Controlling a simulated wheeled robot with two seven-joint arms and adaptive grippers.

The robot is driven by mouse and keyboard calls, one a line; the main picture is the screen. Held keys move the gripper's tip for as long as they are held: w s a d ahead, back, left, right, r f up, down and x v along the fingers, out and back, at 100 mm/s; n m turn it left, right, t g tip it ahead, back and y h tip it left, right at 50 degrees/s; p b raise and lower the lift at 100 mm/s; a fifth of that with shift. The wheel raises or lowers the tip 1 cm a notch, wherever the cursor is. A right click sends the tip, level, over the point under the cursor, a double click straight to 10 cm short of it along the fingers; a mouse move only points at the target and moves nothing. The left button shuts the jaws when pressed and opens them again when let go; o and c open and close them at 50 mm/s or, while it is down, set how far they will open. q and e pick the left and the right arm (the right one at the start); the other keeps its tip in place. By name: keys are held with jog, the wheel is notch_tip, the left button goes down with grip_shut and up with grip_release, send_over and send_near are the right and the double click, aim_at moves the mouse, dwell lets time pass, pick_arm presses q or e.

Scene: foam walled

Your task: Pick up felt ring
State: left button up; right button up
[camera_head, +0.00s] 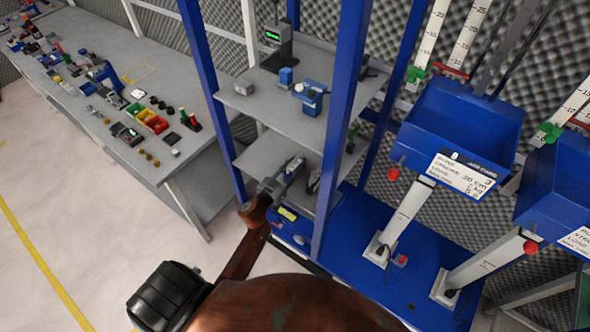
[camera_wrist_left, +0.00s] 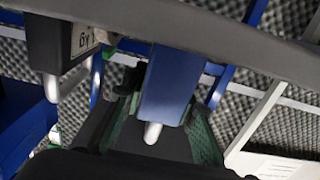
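I cannot make out a felt ring in either view. My left gripper (camera_head: 291,168) reaches in at the lower grey shelf (camera_head: 248,160) of the blue rack in the head view. In the left wrist view its dark fingers with green pads (camera_wrist_left: 165,105) stand apart. A blue block (camera_wrist_left: 168,85) with a silver peg shows between them; I cannot tell whether it touches the pads. A black box (camera_wrist_left: 62,40) with a white label and a silver peg is to its left. My right gripper is not in view.
A grey upper shelf (camera_head: 245,103) lies above my gripper, with a blue device (camera_head: 311,97) on it. A blue rack post (camera_head: 341,125) stands close to its right. Blue bins (camera_head: 455,125) are further right. A long cluttered workbench (camera_head: 115,75) is at the left, with open floor in front.

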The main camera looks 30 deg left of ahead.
pick_arm(q)
grip_shut()
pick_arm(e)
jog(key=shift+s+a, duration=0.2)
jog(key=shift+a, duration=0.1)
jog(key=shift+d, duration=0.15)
pick_arm(q)
jog(key=shift+w+r, duration=0.15)
jog(key=shift+r, duration=0.2)
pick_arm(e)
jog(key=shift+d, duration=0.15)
